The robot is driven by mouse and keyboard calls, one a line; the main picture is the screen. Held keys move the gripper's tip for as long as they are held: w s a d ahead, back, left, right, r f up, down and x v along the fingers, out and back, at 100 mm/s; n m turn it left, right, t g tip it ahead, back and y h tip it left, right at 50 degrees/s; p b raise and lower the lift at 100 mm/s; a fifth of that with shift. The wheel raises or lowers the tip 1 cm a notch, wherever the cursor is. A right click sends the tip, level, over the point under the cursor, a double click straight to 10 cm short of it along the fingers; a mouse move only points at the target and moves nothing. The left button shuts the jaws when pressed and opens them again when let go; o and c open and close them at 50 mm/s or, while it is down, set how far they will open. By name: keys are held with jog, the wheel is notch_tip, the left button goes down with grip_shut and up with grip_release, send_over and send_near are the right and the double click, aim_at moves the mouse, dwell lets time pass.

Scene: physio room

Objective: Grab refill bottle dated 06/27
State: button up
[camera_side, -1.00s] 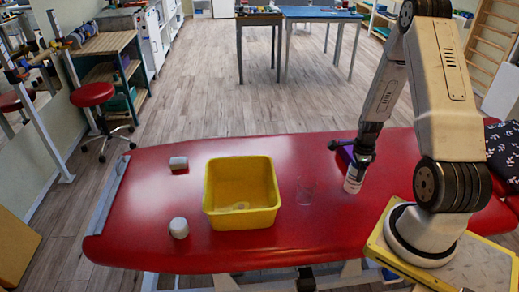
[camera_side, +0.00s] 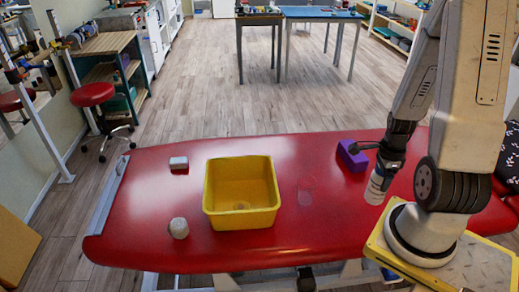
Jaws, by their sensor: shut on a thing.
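My gripper (camera_side: 385,163) is at the right part of the red couch, shut on a white bottle (camera_side: 376,189). The bottle hangs slightly tilted below the fingers. I cannot tell whether its base touches the couch, and no date on it is readable. Two small whitish objects lie left of the bin: one at the back (camera_side: 178,163) and one nearer the front (camera_side: 179,228). They are too small to identify.
A yellow bin (camera_side: 209,203) stands open on the red couch (camera_side: 130,225). A faint, see-through object or mark (camera_side: 305,192) is right of it. A purple block (camera_side: 351,156) lies just left of my gripper. The couch's front middle is clear.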

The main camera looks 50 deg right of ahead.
jog(key=shift+s+a+r, duration=0.15)
jog(key=shift+s+a, duration=0.05)
jog(key=shift+s, duration=0.05)
jog(key=shift+w, duration=0.1)
dwell(0.5)
